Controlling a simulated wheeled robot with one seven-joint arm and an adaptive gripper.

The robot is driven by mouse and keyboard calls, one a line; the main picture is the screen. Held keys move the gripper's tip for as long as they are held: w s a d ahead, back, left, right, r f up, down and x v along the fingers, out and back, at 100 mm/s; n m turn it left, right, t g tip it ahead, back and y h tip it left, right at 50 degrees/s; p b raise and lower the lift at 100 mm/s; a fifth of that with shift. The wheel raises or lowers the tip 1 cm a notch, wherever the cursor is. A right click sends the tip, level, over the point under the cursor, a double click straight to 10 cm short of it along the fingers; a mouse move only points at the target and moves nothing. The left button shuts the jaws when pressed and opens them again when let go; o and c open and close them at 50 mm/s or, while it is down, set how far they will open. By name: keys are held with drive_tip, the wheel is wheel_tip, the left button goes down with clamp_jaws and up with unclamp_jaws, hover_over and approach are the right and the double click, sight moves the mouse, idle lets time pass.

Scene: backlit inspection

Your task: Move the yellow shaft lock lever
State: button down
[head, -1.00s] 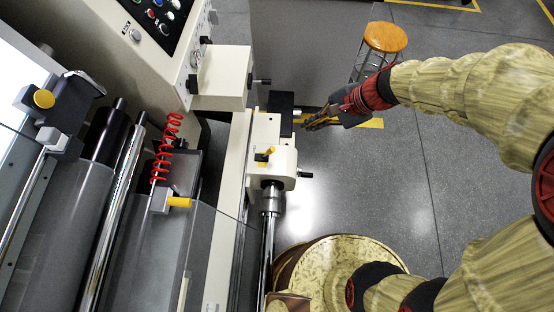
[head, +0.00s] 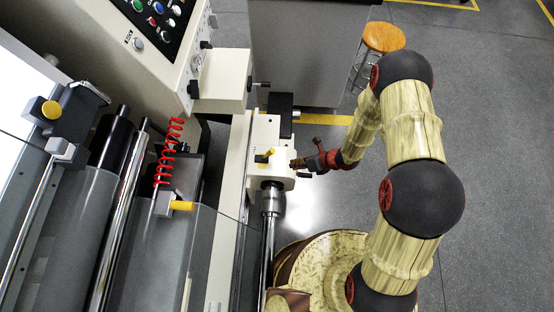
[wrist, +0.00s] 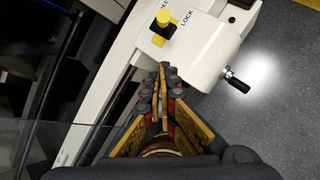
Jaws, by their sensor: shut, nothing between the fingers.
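The yellow shaft lock lever (head: 265,155) sits on top of a white housing block (head: 265,128) at the machine's right side. In the wrist view the lever (wrist: 165,24) stands on a dark base, with the printed word LOCK to its right and a partly cut-off word above it. My gripper (head: 297,163) is shut and empty, just right of the lever in the head view. In the wrist view my gripper's fingertips (wrist: 161,70) are together, below the lever in the picture and apart from it.
A black side handle (wrist: 237,81) sticks out of the housing block. A steel shaft (head: 269,222) runs from its lower end. A red coiled hose (head: 165,150) and another yellow knob (head: 182,206) lie further left. A stool (head: 384,38) stands behind; open floor lies right.

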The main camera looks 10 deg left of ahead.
sight(267, 154)
drive_tip(key=b+x, duration=0.1)
drive_tip(key=x, duration=0.2)
drive_tip(key=b+x, duration=0.1)
drive_tip(key=x, duration=0.6)
drive_tip(key=shift+s+d+f+b, duration=0.2)
drive_tip(key=shift+f+b, duration=0.2)
drive_tip(key=shift+f, duration=0.1)
drive_tip(key=shift+w+a+r, duration=0.15)
drive_tip(key=shift+w+a, duration=0.2)
drive_tip(key=shift+w, duration=0.15)
drive_tip(key=shift+w+a+r, duration=0.15)
drive_tip(key=shift+w+a, duration=0.15)
drive_tip(key=shift+w, duration=0.25)
drive_tip(key=shift+w+a+r, duration=0.3)
drive_tip(key=shift+w+a, duration=0.15)
drive_tip(key=shift+w, duration=0.2)
drive_tip(key=shift+a+r, duration=0.1)
drive_tip(key=shift+a+r+h, duration=0.15)
drive_tip(key=shift+a+h, duration=0.05)
drive_tip(key=shift+h, duration=0.3)
drive_tip(key=shift+a+r+h, duration=0.2)
drive_tip(key=shift+a+h, duration=0.05)
drive_tip(key=shift+h, duration=0.05)
